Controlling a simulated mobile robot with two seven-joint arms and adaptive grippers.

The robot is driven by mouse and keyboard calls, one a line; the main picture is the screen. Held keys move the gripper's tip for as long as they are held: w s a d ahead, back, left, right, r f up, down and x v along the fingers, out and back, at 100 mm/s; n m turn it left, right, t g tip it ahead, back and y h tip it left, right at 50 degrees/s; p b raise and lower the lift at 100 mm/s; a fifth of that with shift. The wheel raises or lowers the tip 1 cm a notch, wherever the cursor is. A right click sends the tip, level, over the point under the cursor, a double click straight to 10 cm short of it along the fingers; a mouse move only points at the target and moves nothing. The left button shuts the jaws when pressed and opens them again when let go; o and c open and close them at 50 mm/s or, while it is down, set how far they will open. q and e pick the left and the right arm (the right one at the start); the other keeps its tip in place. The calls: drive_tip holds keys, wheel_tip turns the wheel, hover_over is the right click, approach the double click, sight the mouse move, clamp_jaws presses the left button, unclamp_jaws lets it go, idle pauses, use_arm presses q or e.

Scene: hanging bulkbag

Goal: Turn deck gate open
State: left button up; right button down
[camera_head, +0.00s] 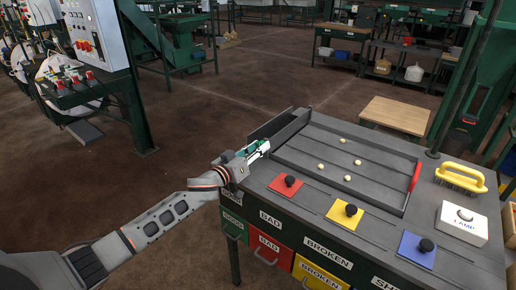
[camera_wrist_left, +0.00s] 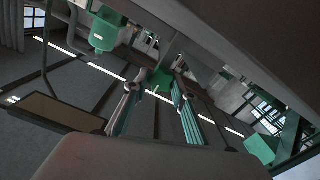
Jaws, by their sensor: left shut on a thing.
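The grey sorting deck (camera_head: 330,160) stands at the right in the head view, with several small pale balls on its sunken top. A dark upright flap (camera_head: 272,124) at its left end looks like the deck gate. My left gripper (camera_head: 264,147) is at the deck's left front corner, by the near end of this flap. It is shut on a part that looks like the deck gate; the held part is mostly hidden. The wrist view shows its two fingers (camera_wrist_left: 156,106) with a green piece between or behind them. My right gripper is not in view.
A red handle (camera_head: 415,176), a yellow-handled tool (camera_head: 460,178) and a white lamp box (camera_head: 462,224) are at the right. The floor left of the deck is clear.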

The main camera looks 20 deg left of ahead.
use_arm(q)
drive_tip(key=m+p, duration=0.1)
drive_tip(key=m, duration=0.3)
drive_tip(key=shift+p, duration=0.3)
drive_tip(key=m, duration=0.3)
drive_tip(key=shift+m+p, duration=0.3)
drive_tip(key=shift+p, duration=0.1)
drive_tip(key=m, duration=0.4)
drive_tip(key=shift+d, duration=0.1)
drive_tip(key=m, duration=0.2)
drive_tip(key=shift+m, duration=0.6)
drive_tip(key=o, duration=1.1)
